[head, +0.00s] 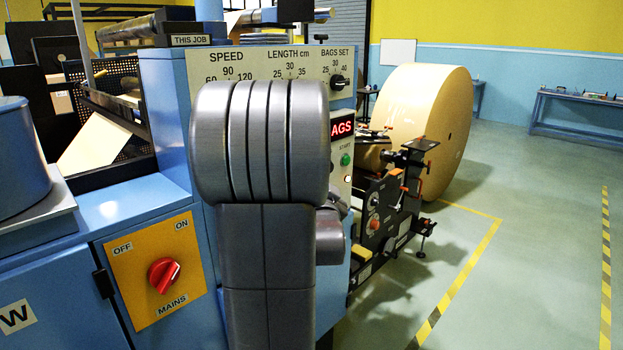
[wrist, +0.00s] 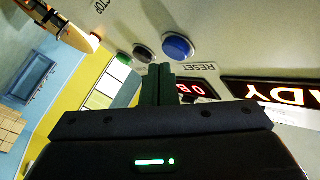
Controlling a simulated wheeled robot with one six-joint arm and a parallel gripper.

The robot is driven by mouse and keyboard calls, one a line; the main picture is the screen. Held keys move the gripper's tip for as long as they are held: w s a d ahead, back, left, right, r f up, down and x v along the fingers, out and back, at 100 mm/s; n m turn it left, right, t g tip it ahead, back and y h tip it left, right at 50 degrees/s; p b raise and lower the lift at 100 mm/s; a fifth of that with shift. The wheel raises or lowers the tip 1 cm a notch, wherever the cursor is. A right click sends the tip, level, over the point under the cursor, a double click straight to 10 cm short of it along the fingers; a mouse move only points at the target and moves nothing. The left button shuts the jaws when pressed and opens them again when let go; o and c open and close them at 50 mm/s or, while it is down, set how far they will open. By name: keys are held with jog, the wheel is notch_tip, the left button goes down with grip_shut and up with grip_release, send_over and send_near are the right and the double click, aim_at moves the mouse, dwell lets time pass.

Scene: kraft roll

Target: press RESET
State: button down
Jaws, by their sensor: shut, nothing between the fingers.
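The panel's blue round button (wrist: 178,47) is in the wrist view, with the RESET label (wrist: 198,67) beside it, printed upside down in this view. My gripper (wrist: 160,70) is shut and empty. Its dark fingertips end just below and left of the blue button in the picture. I cannot tell whether they touch the panel. In the head view my own arm covers the middle of the panel, and the blue button and my gripper are hidden.
A dark button (wrist: 143,53) and a green button (wrist: 124,59) are close by on the panel. Red lit displays (wrist: 278,93) lie to the right. In the head view a red MAINS switch (head: 164,275) and a large kraft roll (head: 425,125) flank the arm. Open floor lies right.

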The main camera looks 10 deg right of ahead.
jog(key=s+d+b, duration=0.1)
jog(key=s, duration=0.1)
jog(key=s+d+b, duration=0.1)
jog(key=s+d, duration=0.1)
dwell(0.4)
jog(key=shift+w, duration=0.1)
dwell(0.4)
jog(key=s+d+p, duration=0.2)
jog(key=s+p, duration=0.1)
jog(key=shift+s+d, duration=0.15)
jog(key=shift+d, duration=0.1)
dwell(0.8)
